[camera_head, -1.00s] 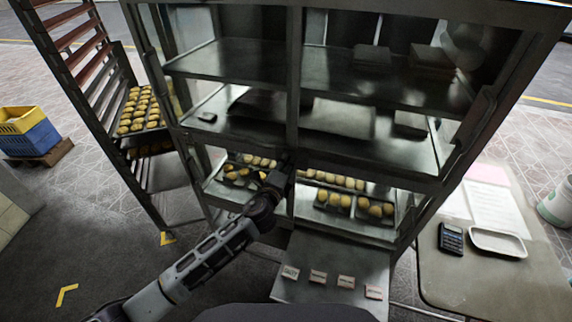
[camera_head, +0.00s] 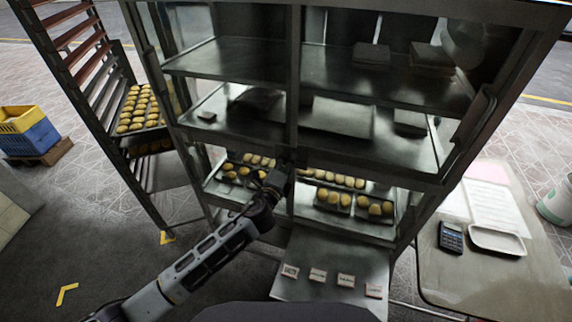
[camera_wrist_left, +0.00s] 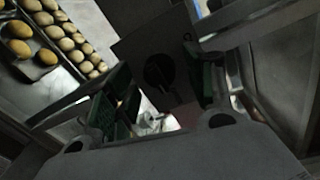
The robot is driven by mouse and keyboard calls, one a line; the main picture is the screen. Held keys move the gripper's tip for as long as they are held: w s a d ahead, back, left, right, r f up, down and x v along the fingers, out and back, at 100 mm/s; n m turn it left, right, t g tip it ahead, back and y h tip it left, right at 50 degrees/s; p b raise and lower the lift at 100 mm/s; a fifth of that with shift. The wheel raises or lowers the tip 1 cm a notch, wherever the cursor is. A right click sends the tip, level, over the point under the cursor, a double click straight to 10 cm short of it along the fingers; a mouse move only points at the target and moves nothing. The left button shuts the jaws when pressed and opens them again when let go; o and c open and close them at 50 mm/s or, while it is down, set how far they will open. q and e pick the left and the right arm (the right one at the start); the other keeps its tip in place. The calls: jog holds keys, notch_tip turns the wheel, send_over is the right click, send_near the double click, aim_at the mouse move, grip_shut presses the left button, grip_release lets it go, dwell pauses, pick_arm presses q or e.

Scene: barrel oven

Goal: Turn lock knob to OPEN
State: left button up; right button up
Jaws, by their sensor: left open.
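The lock knob (camera_wrist_left: 158,71) shows in the left wrist view as a dark round shape on a grey plate (camera_wrist_left: 138,46). My left gripper (camera_wrist_left: 157,90) is open. Its green-padded fingers stand on either side of the knob, and I cannot tell whether they touch it. In the head view my left gripper (camera_head: 284,166) is at the middle post of the glass cabinet (camera_head: 294,70), and the knob is hidden behind it. Any OPEN marking is too small or dark to read. My right gripper is not in view.
Trays of buns (camera_head: 332,180) lie on the lower shelf beside my gripper. A panel with small labels (camera_head: 330,255) sticks out below. A rack (camera_head: 105,110) stands at left, and a table (camera_head: 440,280) with a calculator (camera_head: 451,238) and white tray (camera_head: 498,242) stands at right.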

pick_arm(q)
jog(key=f+v, duration=0.1)
jog(key=v, duration=1)
jog(key=shift+s+r, duration=0.35)
jog(key=shift+r, duration=0.1)
jog(key=shift+n, duration=0.3)
dwell(0.3)
